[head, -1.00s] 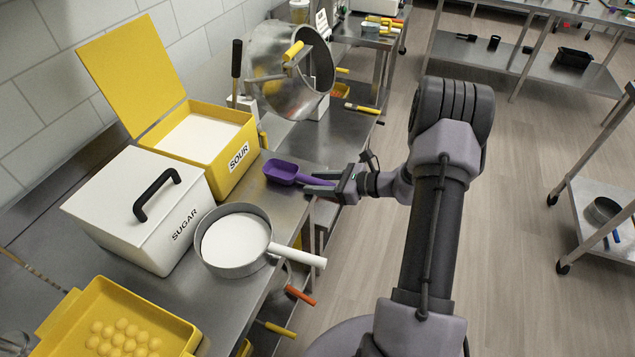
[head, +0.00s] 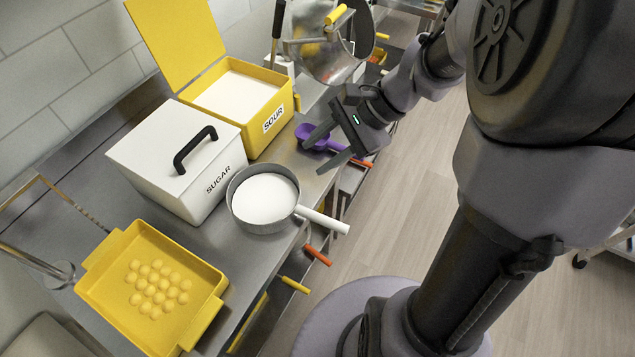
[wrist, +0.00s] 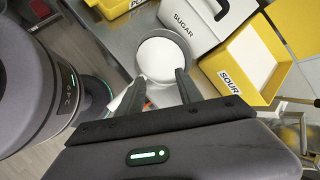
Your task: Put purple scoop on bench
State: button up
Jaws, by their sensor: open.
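The purple scoop (head: 312,136) lies on the steel bench (head: 245,255), beside the SOUR box and near the bench's front edge. Its handle runs right and passes behind my fingers, partly hidden. My gripper (head: 318,155) is open and empty, with its fingers in front of and seemingly above the scoop. In the wrist view my open fingers (wrist: 158,80) have nothing between them that they hold. I cannot make out the scoop there.
An open yellow SOUR box (head: 268,135), a lidded white SUGAR box (head: 150,150), a pan of white powder (head: 240,215) and a yellow tray of balls (head: 115,300) crowd the bench. A tilted metal bowl (head: 330,60) stands behind. The pan's white handle overhangs the front edge.

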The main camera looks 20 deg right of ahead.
jog(key=s+a+r+n+t+h+b, duration=0.1)
jog(key=s+a+r+n+h, duration=0.1)
jog(key=s+n, duration=0.3)
jog(key=s+a+r+n+t+h+b, duration=0.1)
jog(key=s+a+r+n+h, duration=0.1)
jog(key=s+a+n, duration=0.3)
jog(key=s+n+h, duration=0.1)
jog(key=s, duration=0.2)
jog(key=shift+a+r+t+b, duration=0.25)
jog(key=shift+r+t+b, duration=0.1)
jog(key=shift+t+b, duration=0.05)
dwell(0.5)
